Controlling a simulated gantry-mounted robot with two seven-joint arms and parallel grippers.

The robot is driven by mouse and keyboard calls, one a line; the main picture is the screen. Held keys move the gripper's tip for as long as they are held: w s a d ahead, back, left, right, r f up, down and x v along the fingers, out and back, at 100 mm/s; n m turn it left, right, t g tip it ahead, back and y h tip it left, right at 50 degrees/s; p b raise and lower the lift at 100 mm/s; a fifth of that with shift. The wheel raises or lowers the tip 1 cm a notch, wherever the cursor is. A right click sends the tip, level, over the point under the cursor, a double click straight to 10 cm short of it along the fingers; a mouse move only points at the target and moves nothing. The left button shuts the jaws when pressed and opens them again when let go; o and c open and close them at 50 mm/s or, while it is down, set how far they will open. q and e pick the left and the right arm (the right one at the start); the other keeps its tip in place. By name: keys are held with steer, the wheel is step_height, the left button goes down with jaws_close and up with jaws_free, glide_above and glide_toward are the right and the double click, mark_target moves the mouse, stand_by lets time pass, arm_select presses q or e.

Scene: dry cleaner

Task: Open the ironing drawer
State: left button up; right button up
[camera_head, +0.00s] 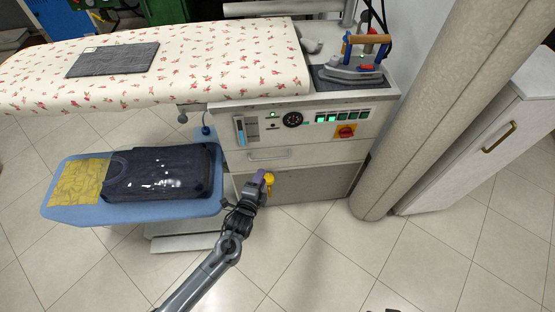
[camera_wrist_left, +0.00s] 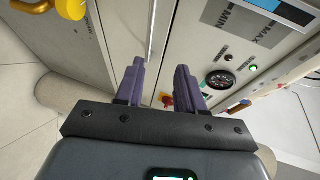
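The ironing drawer (camera_head: 325,152) is a pale front below the control panel of the ironing station. It looks closed, and its light bar handle (camera_head: 268,156) is on the left part of the front. My left gripper (camera_head: 262,176) is just below that handle, in front of the lower cabinet panel. In the left wrist view its two purple fingers (camera_wrist_left: 160,82) are apart, with nothing between them. My right gripper is not recognisable; only small dark bits show at the bottom edge of the head view.
A yellow knob (camera_head: 269,180) is beside the left fingers. A blue shelf (camera_head: 62,212) with folded dark cloth juts out left of the cabinet. The floral ironing board (camera_head: 220,70) and iron (camera_head: 352,70) are above. A thick beige column (camera_head: 430,120) stands right; floor in front is clear.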

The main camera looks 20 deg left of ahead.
arm_select(q)
steer(key=f+b+x, duration=0.2)
steer(key=b+x, duration=0.7)
steer(key=x, duration=0.3)
steer(key=shift+s, duration=0.3)
arm_select(e)
step_height(320, 180, down, 12)
steer(key=s, duration=0.2)
steer(key=shift+r, duration=0.15)
arm_select(q)
steer(key=shift+d, duration=0.1)
steer(key=shift+c, duration=0.3)
jaws_close()
